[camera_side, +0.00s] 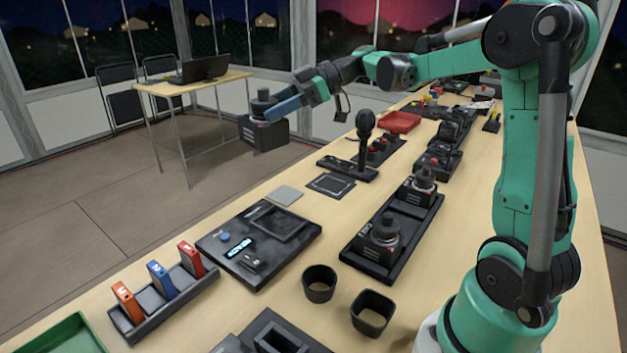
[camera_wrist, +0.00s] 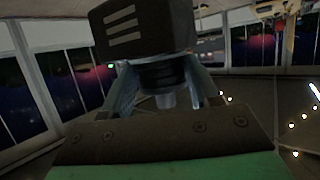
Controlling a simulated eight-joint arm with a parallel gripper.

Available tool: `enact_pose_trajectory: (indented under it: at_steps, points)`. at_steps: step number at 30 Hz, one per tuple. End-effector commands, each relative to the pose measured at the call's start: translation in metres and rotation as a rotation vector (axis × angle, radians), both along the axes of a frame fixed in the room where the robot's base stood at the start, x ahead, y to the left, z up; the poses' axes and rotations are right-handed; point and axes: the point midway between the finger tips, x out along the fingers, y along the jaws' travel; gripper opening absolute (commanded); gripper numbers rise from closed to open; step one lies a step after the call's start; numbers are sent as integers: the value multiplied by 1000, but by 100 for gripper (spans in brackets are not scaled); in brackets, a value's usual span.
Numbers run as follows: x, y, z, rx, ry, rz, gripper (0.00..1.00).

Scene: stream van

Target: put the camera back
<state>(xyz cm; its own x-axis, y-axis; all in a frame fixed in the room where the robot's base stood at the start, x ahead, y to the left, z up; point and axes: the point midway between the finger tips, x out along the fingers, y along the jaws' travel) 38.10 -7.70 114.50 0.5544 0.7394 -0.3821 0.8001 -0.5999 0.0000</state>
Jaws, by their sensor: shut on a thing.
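A black camera (camera_side: 263,133), a boxy body with a round knob-like lens, is held in my gripper (camera_side: 285,107). My gripper is shut on it, with blue fingers at the lens end. It hangs in the air beyond the table's left edge. In the wrist view the camera (camera_wrist: 140,28) fills the top middle, its dark body with pale stripes beyond the fingers (camera_wrist: 165,90). A long black tray (camera_side: 408,209) on the table holds two similar cameras, one at the near end (camera_side: 380,240) and one farther back (camera_side: 420,188). A bare stretch of tray lies between them.
A microphone (camera_side: 365,135) stands upright between my gripper and the tray. A black panel (camera_side: 215,245), a card rack (camera_side: 165,305) and two dark cups (camera_side: 319,284) (camera_side: 372,312) are nearer. A red tray (camera_side: 402,122) lies farther back. A small flat dark mat (camera_side: 331,185) lies mid-table.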

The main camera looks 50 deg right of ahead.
Motion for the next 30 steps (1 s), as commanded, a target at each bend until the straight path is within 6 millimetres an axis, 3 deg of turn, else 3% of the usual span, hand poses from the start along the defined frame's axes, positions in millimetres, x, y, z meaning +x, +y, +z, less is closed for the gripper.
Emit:
enact_pose_trajectory:
  at_steps: [7, 15, 21, 30]
  points:
    - [-11, 15, -41, 1, -2, -475, 0]
    - [-48, 3, -84, -5, -7, -954, 0]
    - [-62, -6, -104, -4, -8, -1126, 0]
    - [-76, -24, -118, -6, -4, -1338, 0]
